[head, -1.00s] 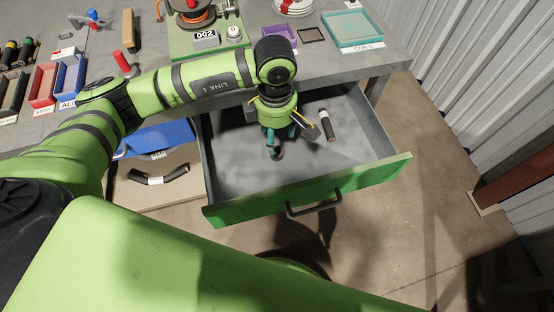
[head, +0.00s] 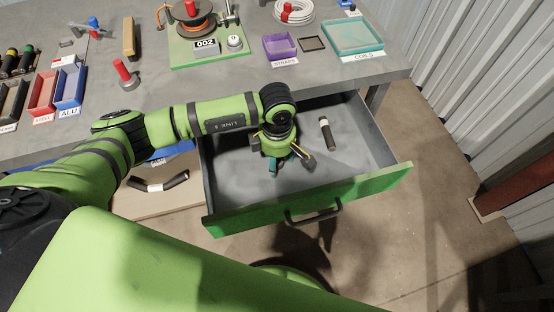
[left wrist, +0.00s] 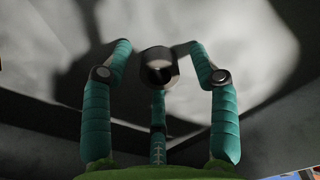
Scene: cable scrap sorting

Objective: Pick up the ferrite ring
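The ferrite ring (left wrist: 159,68) shows in the left wrist view as a short, dark, shiny cylinder with a bore, on the pale drawer floor. In the head view my left gripper hides it. My left gripper (head: 287,165) is low inside the open drawer (head: 235,185), pointing down. Its teal fingers are spread and bent inward. In the left wrist view the gripper (left wrist: 160,60) has one finger on each side of the ring and a third below it in the picture. I cannot tell whether any fingertip touches it. My right gripper is in neither view.
A black cable piece with a white band (head: 327,133) lies in the drawer right of my gripper. The green drawer front (head: 250,215) and grey side walls surround it. The workbench (head: 180,85) above carries labelled trays. Another cable piece (head: 158,184) lies left of the drawer.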

